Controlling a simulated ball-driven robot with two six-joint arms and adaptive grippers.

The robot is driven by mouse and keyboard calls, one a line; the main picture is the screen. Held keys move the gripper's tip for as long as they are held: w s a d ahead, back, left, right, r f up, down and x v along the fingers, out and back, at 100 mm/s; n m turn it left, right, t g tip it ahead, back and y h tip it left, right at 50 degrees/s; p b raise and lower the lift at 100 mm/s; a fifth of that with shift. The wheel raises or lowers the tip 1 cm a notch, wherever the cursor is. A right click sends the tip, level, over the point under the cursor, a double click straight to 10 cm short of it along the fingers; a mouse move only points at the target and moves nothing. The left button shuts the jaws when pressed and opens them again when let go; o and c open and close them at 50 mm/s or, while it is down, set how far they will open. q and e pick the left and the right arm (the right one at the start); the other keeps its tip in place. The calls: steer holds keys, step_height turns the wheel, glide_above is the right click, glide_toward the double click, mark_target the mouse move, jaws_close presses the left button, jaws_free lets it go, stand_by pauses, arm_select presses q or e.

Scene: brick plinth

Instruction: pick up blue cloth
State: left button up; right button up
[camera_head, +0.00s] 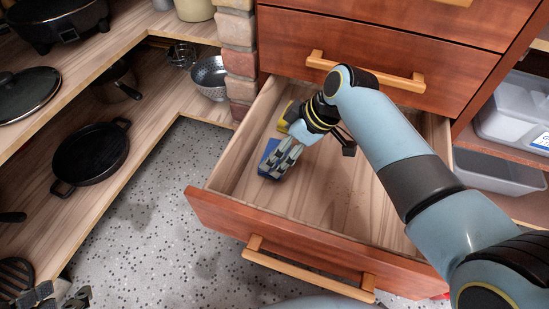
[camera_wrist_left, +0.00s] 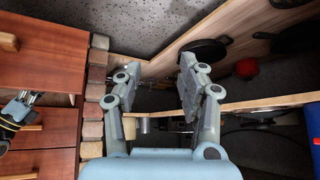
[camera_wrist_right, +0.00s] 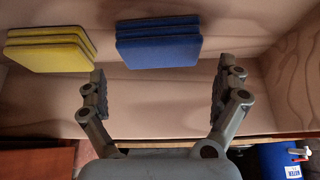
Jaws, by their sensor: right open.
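The blue cloth (camera_head: 267,158), a folded stack, lies in the open drawer (camera_head: 310,238), partly hidden by my right gripper (camera_head: 283,160) in the head view. In the right wrist view the blue cloth (camera_wrist_right: 158,45) lies ahead of my right gripper (camera_wrist_right: 160,90), roughly between the lines of its fingers. That gripper is open, with nothing between its fingers. My left gripper (camera_head: 58,297) shows at the bottom left of the head view, outside the drawer. In the left wrist view my left gripper (camera_wrist_left: 160,82) is open and empty.
A folded yellow cloth (camera_wrist_right: 50,50) lies left of the blue one in the drawer. A brick post (camera_head: 237,50) stands beside the drawer. Shelves at the left hold a black pan (camera_head: 90,155) and a metal colander (camera_head: 210,75). The drawer's right part is clear.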

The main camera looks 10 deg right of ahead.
steer(key=shift+a+f+b, duration=0.15)
steer(key=shift+f+b, duration=0.4)
steer(key=shift+f, duration=0.4)
steer(key=shift+w+a+f+b, duration=0.1)
steer(key=shift+f+b, duration=0.45)
steer(key=shift+w+a+f+b, duration=0.3)
steer(key=shift+f+b, duration=0.15)
steer(key=shift+f, duration=0.1)
steer(key=shift+a+f, duration=0.1)
steer(key=shift+f, duration=0.1)
arm_select(q)
steer(key=f+t, duration=0.1)
steer(key=s+t, duration=0.1)
steer(key=t, duration=0.1)
steer(key=f+t, duration=0.1)
steer(key=t, duration=0.1)
steer(key=shift+s+d+f, duration=0.3)
steer(key=shift+d+f, duration=0.05)
arm_select(e)
steer(key=shift+w, duration=0.1)
steer(key=shift+r, duration=0.1)
steer(key=c, duration=0.8)
